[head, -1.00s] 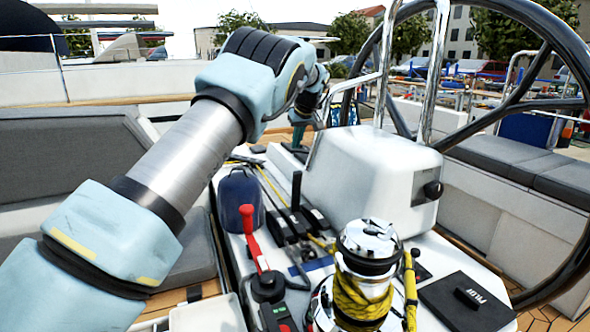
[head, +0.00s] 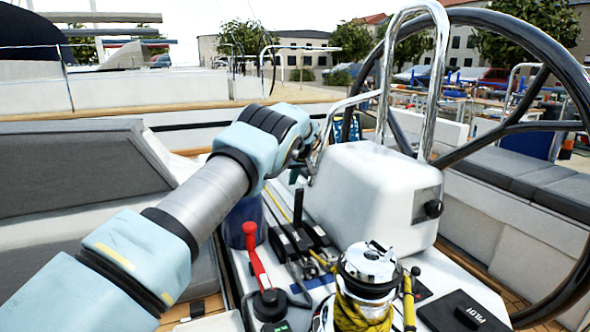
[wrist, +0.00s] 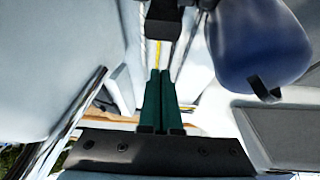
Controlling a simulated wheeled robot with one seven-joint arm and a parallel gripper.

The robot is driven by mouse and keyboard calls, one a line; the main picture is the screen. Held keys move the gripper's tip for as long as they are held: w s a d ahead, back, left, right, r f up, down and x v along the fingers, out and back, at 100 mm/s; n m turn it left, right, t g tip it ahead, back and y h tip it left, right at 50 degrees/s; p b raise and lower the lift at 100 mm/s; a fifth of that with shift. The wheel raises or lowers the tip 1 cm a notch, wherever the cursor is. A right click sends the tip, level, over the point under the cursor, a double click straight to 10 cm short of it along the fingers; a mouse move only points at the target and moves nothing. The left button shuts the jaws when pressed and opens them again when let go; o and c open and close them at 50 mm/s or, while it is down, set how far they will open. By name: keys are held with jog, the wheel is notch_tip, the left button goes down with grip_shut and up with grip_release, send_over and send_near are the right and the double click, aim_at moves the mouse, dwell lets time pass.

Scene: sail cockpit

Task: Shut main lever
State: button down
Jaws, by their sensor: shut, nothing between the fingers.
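A bank of black levers sits on the white console in the head view. One black lever (head: 298,207) stands upright and the others lie low. No label is readable, so I cannot tell for sure which is the main lever. My gripper (head: 296,175) is above and beyond the upright lever, partly hidden by my wrist. In the wrist view my gripper's green fingers (wrist: 160,73) lie together, shut and empty. A black part (wrist: 165,22) shows just beyond the fingertips; I cannot tell whether they touch it.
A dark blue container (head: 240,222) stands left of the levers, also at the right of the wrist view (wrist: 258,45). A red-handled lever (head: 254,255) and a chrome winch with yellow rope (head: 368,275) are nearer. The white pedestal (head: 365,190) and steering wheel (head: 540,50) bound the right.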

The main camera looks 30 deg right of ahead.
jog(key=shift+s+a+f+p, duration=0.15)
jog(key=shift+s+p, duration=0.25)
jog(key=shift+s, duration=0.6)
jog(key=shift+s+a+f+p, duration=0.1)
jog(key=shift+s+p, duration=0.3)
jog(key=shift+s, duration=0.6)
jog(key=shift+s+b, duration=0.1)
jog(key=shift+b, duration=0.2)
